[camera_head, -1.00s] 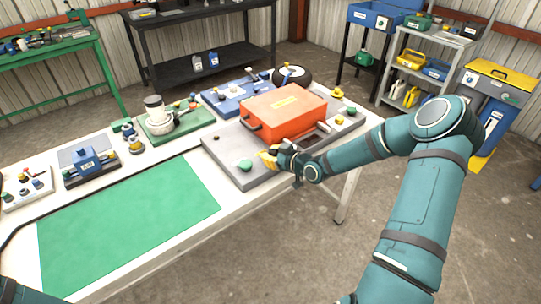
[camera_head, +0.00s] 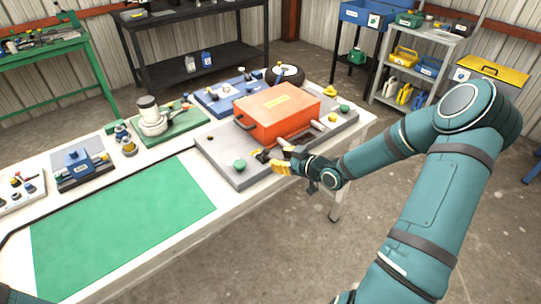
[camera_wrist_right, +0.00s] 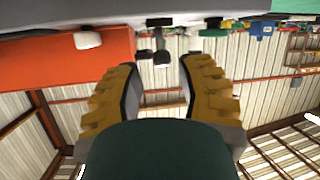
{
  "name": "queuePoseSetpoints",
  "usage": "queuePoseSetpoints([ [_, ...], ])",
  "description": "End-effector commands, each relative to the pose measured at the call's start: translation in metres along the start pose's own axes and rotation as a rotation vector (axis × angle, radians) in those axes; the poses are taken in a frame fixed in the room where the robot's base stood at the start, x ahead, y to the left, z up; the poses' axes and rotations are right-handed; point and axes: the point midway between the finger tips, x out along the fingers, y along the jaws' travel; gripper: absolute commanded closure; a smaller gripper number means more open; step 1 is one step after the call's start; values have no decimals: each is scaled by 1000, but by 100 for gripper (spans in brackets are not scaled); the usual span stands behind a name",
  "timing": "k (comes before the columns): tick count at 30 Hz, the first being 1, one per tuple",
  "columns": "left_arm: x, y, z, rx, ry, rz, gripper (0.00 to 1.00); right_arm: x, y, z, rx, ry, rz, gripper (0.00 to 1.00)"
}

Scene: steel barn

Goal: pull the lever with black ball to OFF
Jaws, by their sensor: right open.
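The lever's black ball shows in the wrist view (camera_wrist_right: 162,57), between and just beyond the two yellow fingertips. In the head view, a small dark shape beside the fingertips looks like the same black ball (camera_head: 261,156); it is at the front of the grey panel (camera_head: 215,150). My right gripper (camera_head: 281,161) is open, with its fingers pointing at the panel's front part. In the wrist view my right gripper (camera_wrist_right: 158,70) has a clear gap between its fingers, and the ball does not appear gripped. The OFF marking cannot be read. My left gripper is not in view.
An orange box (camera_head: 277,112) stands on the panel just behind my gripper. A green knob (camera_head: 239,165) is left of the fingers, and a yellow knob (camera_head: 330,91) is at the far right. A green mat (camera_head: 120,225) leaves free room on the left.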

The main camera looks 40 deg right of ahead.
Motion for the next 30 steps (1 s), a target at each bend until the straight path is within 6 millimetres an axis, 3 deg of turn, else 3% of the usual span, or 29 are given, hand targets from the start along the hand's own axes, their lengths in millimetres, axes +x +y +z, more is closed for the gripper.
queuePoseSetpoints([
  [3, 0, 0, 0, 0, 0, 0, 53, -22, 1, 0, -3, -2, 2, 63],
  [9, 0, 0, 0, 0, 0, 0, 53, -43, 0, 0, -1, -1, 1, 63],
  [30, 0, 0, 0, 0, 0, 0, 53, -44, -2, 1, 7, -2, -4, 63],
])
